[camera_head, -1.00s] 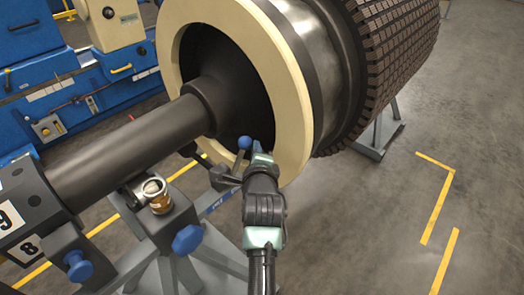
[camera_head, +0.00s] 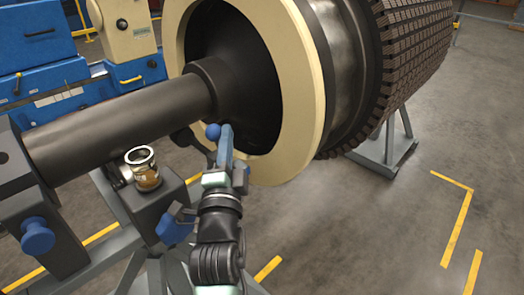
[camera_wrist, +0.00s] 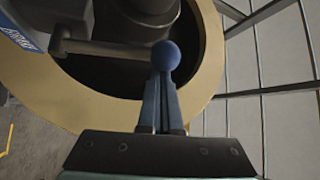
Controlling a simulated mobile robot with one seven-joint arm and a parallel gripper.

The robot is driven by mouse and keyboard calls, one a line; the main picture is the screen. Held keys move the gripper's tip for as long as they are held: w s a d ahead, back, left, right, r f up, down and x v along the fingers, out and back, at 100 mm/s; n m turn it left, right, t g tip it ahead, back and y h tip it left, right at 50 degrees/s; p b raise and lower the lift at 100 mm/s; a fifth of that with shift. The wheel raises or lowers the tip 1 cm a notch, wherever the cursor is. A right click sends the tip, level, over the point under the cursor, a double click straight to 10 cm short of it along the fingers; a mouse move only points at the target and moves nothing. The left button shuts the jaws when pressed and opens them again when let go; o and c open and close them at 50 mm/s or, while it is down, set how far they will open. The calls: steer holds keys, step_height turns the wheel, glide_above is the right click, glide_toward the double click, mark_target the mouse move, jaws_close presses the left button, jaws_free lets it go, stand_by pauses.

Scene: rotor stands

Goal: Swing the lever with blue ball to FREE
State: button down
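The lever's blue ball (camera_head: 213,131) shows in front of the dark opening of the cream ring, below the shaft collar. In the wrist view the blue ball (camera_wrist: 166,55) is at my fingertips, with a dark lever bar (camera_wrist: 105,48) running left behind it. My gripper (camera_head: 226,130) reaches up from below, its fingers just right of the ball in the head view. In the wrist view my gripper (camera_wrist: 161,82) has its fingers close together, with no clear gap. The ball lies beyond the tips; contact is unclear. The FREE mark cannot be read.
Blue knobs (camera_head: 37,236) and (camera_head: 175,228) stick out nearby. The thick shaft (camera_head: 120,125) and cream ring (camera_head: 305,95) bound the space. Open floor (camera_head: 380,235) lies right.

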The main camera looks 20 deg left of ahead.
steer(key=shift+s+a+f+b, duration=0.2)
steer(key=shift+s+b, duration=0.35)
steer(key=shift+b, duration=0.15)
steer(key=shift+s+a+f+b, duration=0.2)
steer(key=shift+s+f+b, duration=0.05)
steer(key=shift+s+b, duration=0.4)
steer(key=shift+s+a+f+b, duration=0.2)
steer(key=shift+s+b, duration=0.3)
steer(key=shift+b, duration=0.2)
steer(key=shift+f, duration=0.15)
